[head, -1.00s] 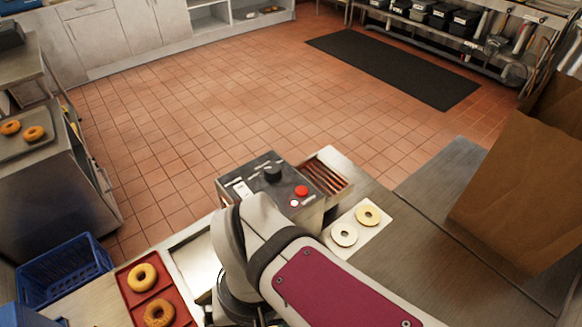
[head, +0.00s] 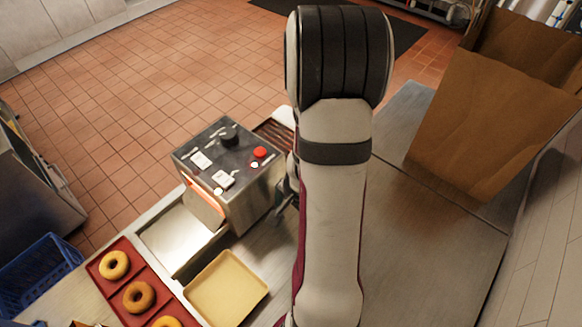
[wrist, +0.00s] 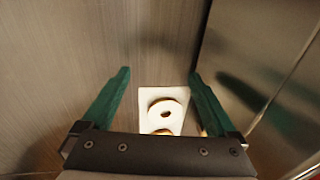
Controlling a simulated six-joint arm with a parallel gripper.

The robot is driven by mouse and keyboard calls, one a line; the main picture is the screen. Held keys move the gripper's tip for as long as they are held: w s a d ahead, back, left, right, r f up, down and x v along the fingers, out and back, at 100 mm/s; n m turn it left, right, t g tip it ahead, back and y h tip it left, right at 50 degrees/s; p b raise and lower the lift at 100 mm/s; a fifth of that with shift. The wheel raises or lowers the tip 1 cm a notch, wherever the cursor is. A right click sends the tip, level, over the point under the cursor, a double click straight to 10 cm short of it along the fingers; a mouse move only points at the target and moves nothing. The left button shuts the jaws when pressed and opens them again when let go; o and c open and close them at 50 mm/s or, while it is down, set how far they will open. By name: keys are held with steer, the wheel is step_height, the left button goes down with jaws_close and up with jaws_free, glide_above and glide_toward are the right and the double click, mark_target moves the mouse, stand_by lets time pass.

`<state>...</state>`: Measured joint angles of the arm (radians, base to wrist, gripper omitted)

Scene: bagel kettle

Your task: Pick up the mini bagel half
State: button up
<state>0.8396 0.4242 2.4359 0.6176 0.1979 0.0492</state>
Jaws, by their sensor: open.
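In the head view my arm hides the board and both halves, and most of the gripper.
A metal toaster (head: 230,175) with a red button stands left of my arm. A red tray (head: 96,268) of bagels and a yellow tray (head: 226,290) lie front left, beside a blue crate (head: 38,268). A large brown paper bag (head: 485,120) stands at the right. Bare counter lies between bag and arm.

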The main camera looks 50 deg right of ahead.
steer(key=d+r+n+h, duration=0.1)
steer(key=d, duration=0.1)
steer(key=d+n+h, duration=0.1)
steer(key=n+h, duration=0.1)
steer(key=w+d+r+n+h, duration=0.1)
steer(key=d+h, duration=0.1)
steer(key=shift+d+r+n, duration=0.3)
steer(key=shift+d, duration=0.05)
steer(key=x, duration=0.7)
steer(key=shift+w+d, duration=0.15)
steer(key=shift+d, duration=0.05)
steer(key=c, duration=1)
steer(key=shift+o, duration=0.2)
step_height(320, 180, up, 4)
steer(key=shift+r, duration=0.2)
steer(key=s+d+r, duration=0.1)
steer(key=s+r, duration=0.5)
steer(key=s, duration=0.5)
steer(key=shift+s+d+r, duration=0.25)
steer(key=shift+s, duration=0.05)
